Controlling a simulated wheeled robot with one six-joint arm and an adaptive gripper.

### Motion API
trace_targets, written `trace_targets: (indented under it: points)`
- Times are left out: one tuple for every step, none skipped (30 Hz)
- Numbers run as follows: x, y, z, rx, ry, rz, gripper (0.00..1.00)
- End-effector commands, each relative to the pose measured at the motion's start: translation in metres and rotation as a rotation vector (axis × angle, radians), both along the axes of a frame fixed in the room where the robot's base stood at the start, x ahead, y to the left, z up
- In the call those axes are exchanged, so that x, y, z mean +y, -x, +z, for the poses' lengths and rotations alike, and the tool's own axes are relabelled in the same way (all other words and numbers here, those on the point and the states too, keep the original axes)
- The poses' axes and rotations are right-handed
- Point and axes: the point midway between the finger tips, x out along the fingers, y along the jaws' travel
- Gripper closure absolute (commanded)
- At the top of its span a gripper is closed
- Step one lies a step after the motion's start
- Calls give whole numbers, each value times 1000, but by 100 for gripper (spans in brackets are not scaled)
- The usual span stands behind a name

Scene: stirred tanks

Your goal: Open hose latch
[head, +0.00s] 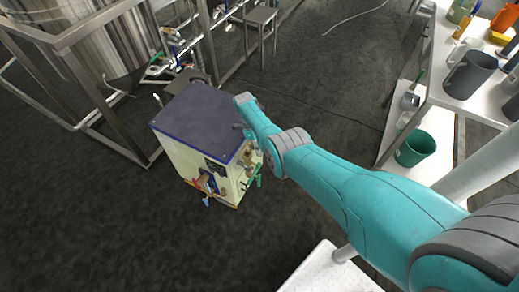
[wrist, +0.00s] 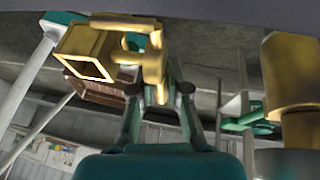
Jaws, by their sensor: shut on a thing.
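A cream cabinet with a dark blue top (head: 200,120) stands on the floor in the head view. Brass fittings and green handles (head: 256,180) stick out from its right side. In the wrist view, a brass hose latch (wrist: 152,62) with a square, frame-like part to its left is close up. My gripper (wrist: 158,92) is shut on the latch's brass part, with a finger on each side. In the head view my arm reaches the cabinet's right side, and the contact there is too small to make out. Whether the latch is open or closed, I cannot tell.
A larger brass fitting (wrist: 290,85) and a green handle (wrist: 240,122) are close on the right in the wrist view. A steel tank (head: 85,45) in a metal frame stands at left. A white bench (head: 450,100) with vessels stands at right. Dark floor is free in front.

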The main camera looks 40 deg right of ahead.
Motion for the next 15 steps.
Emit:
trace_targets:
  points:
    - [1, 0, -1, 0, 0, 1, 100]
    - [1, 0, -1, 1, 0, 1, 100]
    - [1, 0, -1, 1, 0, 1, 100]
    - [1, 0, -1, 1, 0, 1, 100]
    - [1, 0, -1, 1, 0, 1, 100]
    - [1, 0, -1, 1, -1, 1, 100]
    - [1, 0, -1, 1, -1, 1, 100]
    - [1, 0, -1, 1, -1, 1, 100]
    - [1, 0, -1, 1, -1, 1, 100]
    - [1, 0, -1, 1, -1, 1, 100]
    - [1, 0, -1, 1, -1, 1, 78]
    - [1, 0, -1, 1, -1, 1, 73]
    - [1, 0, -1, 1, -1, 1, 73]
    - [1, 0, -1, 1, -1, 1, 73]
    - [1, 0, -1, 1, -1, 1, 73]
